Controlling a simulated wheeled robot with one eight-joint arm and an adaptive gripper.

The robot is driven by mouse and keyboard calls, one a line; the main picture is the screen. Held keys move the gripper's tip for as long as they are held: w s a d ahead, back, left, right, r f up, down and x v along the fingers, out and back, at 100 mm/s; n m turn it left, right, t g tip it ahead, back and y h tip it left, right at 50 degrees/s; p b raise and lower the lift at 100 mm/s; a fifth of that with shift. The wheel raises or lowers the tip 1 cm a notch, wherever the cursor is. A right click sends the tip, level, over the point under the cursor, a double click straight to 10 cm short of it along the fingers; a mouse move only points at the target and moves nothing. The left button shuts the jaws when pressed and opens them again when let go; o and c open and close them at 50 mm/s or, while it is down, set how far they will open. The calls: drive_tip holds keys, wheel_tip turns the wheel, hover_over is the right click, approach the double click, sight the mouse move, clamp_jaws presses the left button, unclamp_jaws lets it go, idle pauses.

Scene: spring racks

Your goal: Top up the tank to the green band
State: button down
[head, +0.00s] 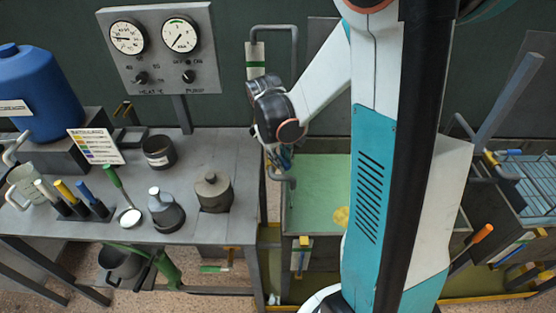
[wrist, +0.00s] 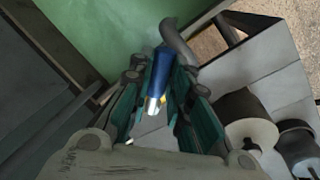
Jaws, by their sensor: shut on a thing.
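The tank (head: 286,215) stands right of the grey table and holds pale green liquid (head: 315,180). A white plate with a green band (head: 256,64) is upright at its back left. A grey bent pipe (head: 290,182) is at the tank's left edge; it also shows in the wrist view (wrist: 176,38). My gripper (head: 280,160) is beside this pipe. In the wrist view my gripper (wrist: 158,92) is shut on a blue handle (wrist: 161,70) with a bright metal end, beside the pipe. My arm hides the tank's right part.
A gauge panel (head: 160,48) with two dials and knobs stands behind the table (head: 165,228). The table holds a blue drum (head: 38,92), a dark tin (head: 160,152), a grey flask (head: 166,210), a grey canister (head: 213,190) and coloured-handled tools. A yellow disc (head: 341,216) shows in the tank.

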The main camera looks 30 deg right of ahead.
drive_tip(key=shift+w+d+n+t+y+b, duration=0.25)
drive_tip(key=shift+d+n, duration=0.55)
drive_tip(key=shift+n, duration=0.95)
drive_tip(key=shift+w+d+n+t+y+b, duration=0.1)
drive_tip(key=shift+w+d+n+t+b, duration=0.4)
drive_tip(key=shift+n, duration=1.3)
drive_tip(key=shift+w+d+n+t+y+b, duration=0.15)
drive_tip(key=shift+w+d+n, duration=0.2)
drive_tip(key=shift+d+n, duration=1.05)
drive_tip(key=shift+a+n, duration=0.35)
drive_tip(key=shift+n, duration=0.1)
drive_tip(key=c, duration=1.5)
unclamp_jaws()
drive_tip(key=shift+r, duration=0.1)
drive_tip(key=v, duration=1.1)
drive_tip(key=shift+a+r, duration=0.1)
drive_tip(key=shift+r, duration=0.3)
